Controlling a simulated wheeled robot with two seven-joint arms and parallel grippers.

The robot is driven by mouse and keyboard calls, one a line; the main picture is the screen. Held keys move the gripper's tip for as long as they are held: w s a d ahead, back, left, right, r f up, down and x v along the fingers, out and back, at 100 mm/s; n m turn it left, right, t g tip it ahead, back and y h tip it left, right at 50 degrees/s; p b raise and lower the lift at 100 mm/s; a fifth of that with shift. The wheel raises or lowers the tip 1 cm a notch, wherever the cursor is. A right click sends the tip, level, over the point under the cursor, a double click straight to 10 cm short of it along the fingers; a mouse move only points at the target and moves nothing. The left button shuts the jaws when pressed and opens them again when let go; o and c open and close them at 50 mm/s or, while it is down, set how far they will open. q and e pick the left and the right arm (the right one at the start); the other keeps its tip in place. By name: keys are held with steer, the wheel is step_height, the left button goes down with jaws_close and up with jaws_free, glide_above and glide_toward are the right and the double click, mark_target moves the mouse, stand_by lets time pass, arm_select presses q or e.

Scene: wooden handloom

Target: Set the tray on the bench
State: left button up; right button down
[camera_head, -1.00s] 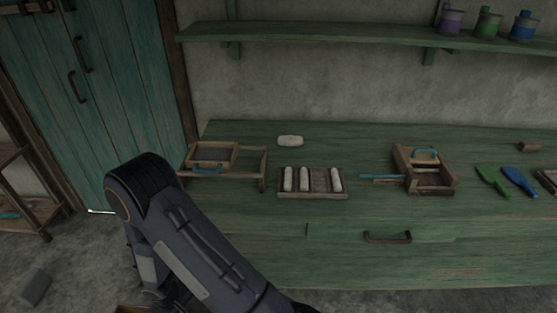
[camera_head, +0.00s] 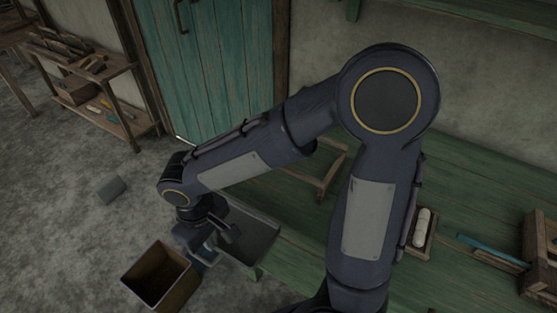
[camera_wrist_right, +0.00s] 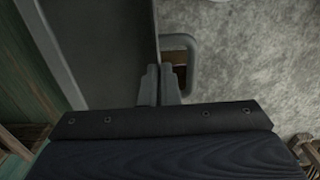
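The grey tray (camera_head: 250,237) shows in the head view beside my right gripper (camera_head: 205,250), in front of the bench's left end. The green bench (camera_head: 470,170) is partly hidden behind my right arm. In the right wrist view, the tray's dark face (camera_wrist_right: 110,45) fills the upper left, with a loop handle (camera_wrist_right: 192,65) on its right side. My right gripper's fingers (camera_wrist_right: 160,85) are close together on the tray's edge by that handle. The exact contact is hard to see. My left gripper is not in view.
An open wooden box (camera_head: 162,276) stands on the floor below my right gripper. A wooden frame (camera_head: 325,175) and a holder with a white roll (camera_head: 422,228) sit on the bench, partly covered by my arm. A low shelf (camera_head: 85,85) stands at the left. A grey block (camera_head: 112,188) lies on the floor.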

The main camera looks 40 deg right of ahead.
steer(key=w+d, duration=0.2)
steer(key=d, duration=0.3)
steer(key=w+d+p, duration=0.1)
steer(key=w+d, duration=0.1)
steer(key=d, duration=0.2)
steer(key=w+d+p, duration=0.1)
steer(key=w+d, duration=0.1)
steer(key=d, duration=0.3)
steer(key=shift+w+d, duration=0.1)
steer(key=shift+d, duration=0.25)
steer(key=f, duration=0.1)
steer(key=d+f, duration=0.1)
steer(key=shift+w+d+f, duration=0.1)
steer(key=shift+w+f, duration=0.1)
steer(key=shift+f, duration=0.6)
steer(key=shift+f, duration=0.2)
steer(key=c, duration=1.7)
jaws_free()
steer(key=shift+r, duration=0.1)
